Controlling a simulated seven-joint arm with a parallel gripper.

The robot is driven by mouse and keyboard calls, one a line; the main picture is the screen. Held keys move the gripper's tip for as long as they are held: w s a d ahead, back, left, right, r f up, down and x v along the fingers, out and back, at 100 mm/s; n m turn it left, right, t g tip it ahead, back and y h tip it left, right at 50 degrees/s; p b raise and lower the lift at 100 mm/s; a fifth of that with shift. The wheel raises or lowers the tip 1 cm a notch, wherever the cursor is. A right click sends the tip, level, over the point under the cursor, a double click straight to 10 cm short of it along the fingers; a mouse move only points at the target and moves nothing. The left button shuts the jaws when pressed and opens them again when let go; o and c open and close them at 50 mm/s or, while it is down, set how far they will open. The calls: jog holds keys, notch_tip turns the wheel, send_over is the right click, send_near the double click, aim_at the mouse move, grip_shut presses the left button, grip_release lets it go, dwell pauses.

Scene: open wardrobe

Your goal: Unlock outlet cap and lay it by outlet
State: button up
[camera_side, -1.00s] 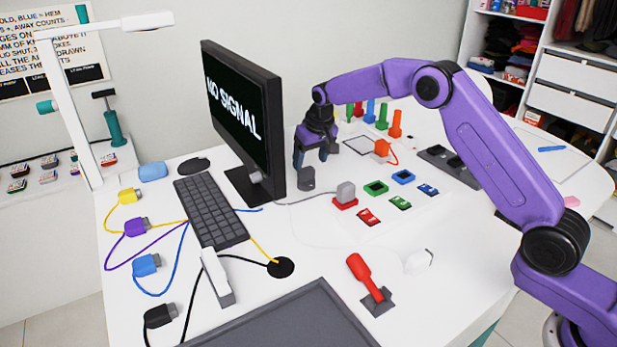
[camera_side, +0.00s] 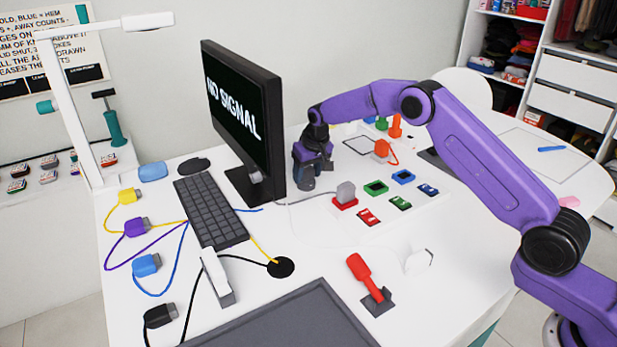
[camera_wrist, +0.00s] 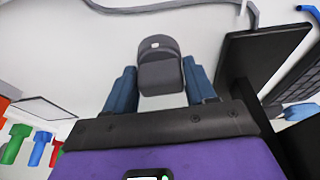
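A dark grey rounded piece (camera_wrist: 160,72) with a small white mark, which looks like the capped outlet, stands on the white table beside the monitor. I cannot make out a seam between cap and outlet. My gripper (camera_wrist: 162,90) points down at it, with one blue finger on each side. The fingers are open and very close to its sides; contact is not clear. In the side view my gripper (camera_side: 306,174) is low at the monitor's right edge and hides most of the grey piece.
The monitor (camera_side: 242,110) stands close left of my gripper. A grey plug in a red holder (camera_side: 345,203) is to the right, with several coloured sockets and cards beyond. A red-handled lever (camera_side: 360,268) and white box (camera_side: 418,261) are nearer. Bare table lies between.

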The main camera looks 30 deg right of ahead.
jog(key=c, duration=0.3)
jog(key=n, duration=0.2)
jog(key=shift+n+y, duration=0.3)
jog(key=shift+y, duration=0.1)
jog(key=n+y, duration=0.1)
jog(key=n, duration=0.3)
jog(key=shift+a+g, duration=0.1)
jog(key=shift+g, duration=0.2)
jog(key=n, duration=0.2)
jog(key=n+g+y, duration=0.1)
jog(key=n, duration=0.3)
jog(key=shift+s+a, duration=0.1)
jog(key=shift+a, duration=0.2)
jog(key=shift+f, duration=0.1)
jog(key=o, duration=1.1)
jog(key=shift+d, duration=0.2)
jog(key=shift+o, duration=1.3)
jog(key=shift+d, duration=0.15)
